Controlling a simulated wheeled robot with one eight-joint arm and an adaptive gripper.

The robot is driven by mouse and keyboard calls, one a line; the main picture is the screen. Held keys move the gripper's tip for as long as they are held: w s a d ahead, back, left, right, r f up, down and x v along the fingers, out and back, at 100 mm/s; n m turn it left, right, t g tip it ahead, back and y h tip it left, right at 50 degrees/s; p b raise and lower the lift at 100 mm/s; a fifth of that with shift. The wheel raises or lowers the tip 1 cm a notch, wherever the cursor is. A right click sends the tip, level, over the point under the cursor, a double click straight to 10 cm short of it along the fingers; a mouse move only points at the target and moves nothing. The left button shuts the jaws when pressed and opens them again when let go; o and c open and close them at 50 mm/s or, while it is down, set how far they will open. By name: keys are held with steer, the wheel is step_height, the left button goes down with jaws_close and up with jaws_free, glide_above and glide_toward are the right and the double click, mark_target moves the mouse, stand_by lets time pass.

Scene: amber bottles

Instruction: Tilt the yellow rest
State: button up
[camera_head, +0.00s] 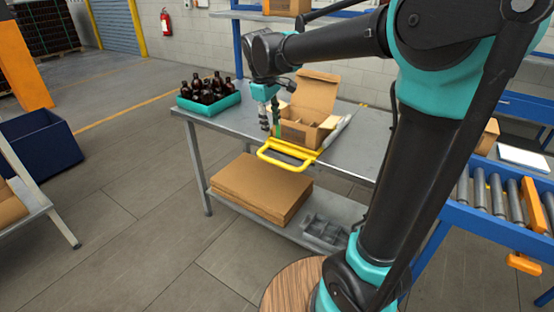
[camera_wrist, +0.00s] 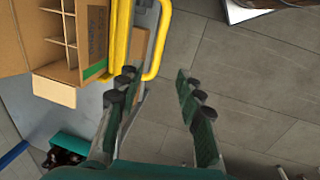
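The yellow rest (camera_head: 288,150) is at the table's front edge, with its handle loop sticking out over the edge. An open cardboard box (camera_head: 292,133) with dividers stands at the rest, its lid flap up. My gripper (camera_head: 271,118) is above the table, just left of the box. In the wrist view my gripper (camera_wrist: 156,84) is open, with nothing between its fingers. There, the rest's yellow bars (camera_wrist: 119,38) and handle show beyond the left finger, which covers part of them. The box (camera_wrist: 60,55) is at upper left. Whether a finger touches the handle I cannot tell.
A teal crate (camera_head: 213,104) of amber bottles (camera_head: 208,90) stands at the table's left end. Flat cardboard (camera_head: 262,187) lies on the lower shelf. A roller conveyor (camera_head: 497,195) is at right.

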mark_target(277, 161)
steer(key=w+f, duration=0.1)
steer(key=f, duration=0.4)
steer(key=d+f, duration=0.1)
steer(key=f, duration=0.4)
steer(key=w+d+f, duration=0.1)
steer(key=f, duration=0.5)
steer(key=shift+w+f, duration=0.1)
steer(key=shift+w, duration=0.2)
jaws_close()
